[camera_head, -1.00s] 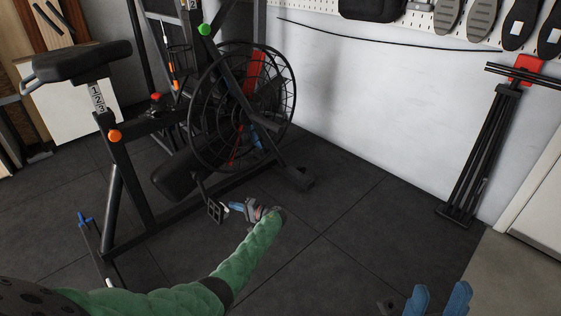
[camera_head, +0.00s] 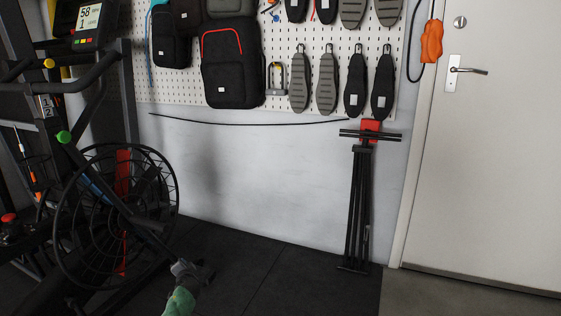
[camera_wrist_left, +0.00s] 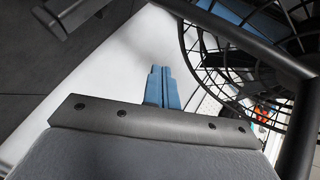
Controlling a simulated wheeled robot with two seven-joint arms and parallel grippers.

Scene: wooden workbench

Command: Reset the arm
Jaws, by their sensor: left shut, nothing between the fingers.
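My left arm (camera_head: 181,300), in a green sleeve, comes up from the bottom edge of the head view, left of the middle. Its grey wrist end shows beside the exercise bike's fan wheel (camera_head: 115,215), and its fingers cannot be made out there. In the left wrist view my left gripper (camera_wrist_left: 163,86) has its two blue fingers together with nothing between them. My right arm and gripper are not in view.
The bike's frame and cage are close on the left. A white pegboard (camera_head: 285,55) holds backpacks and shoe soles. A folded black stand (camera_head: 360,205) leans on the wall. A white door (camera_head: 490,150) is at right. Dark floor between bike and stand is clear.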

